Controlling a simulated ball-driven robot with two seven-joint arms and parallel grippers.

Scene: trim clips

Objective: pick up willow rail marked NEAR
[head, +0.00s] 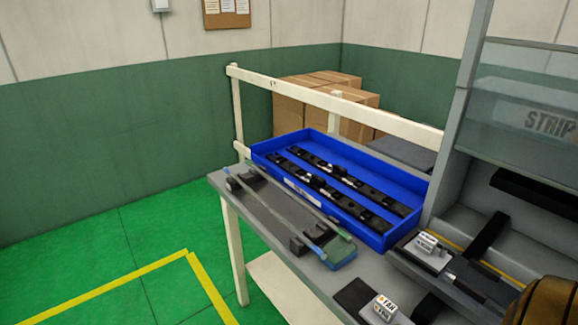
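Two thin rails lie side by side across dark block supports at the table's front left. The rail nearer the tray (309,208) is greyish with a green right end. The rail nearer the table's front edge (274,208) is greyish with blue ends. I cannot read NEAR on either rail, so I cannot tell which is marked so.
A blue tray (415,183) holding black strips with clips sits behind the rails. A blue-green pad (343,256) lies by their right ends. A grey fixture with a STRIP panel (548,121) stands at right. A cream rail (378,122) borders the table's back; cartons (296,106) stand beyond.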

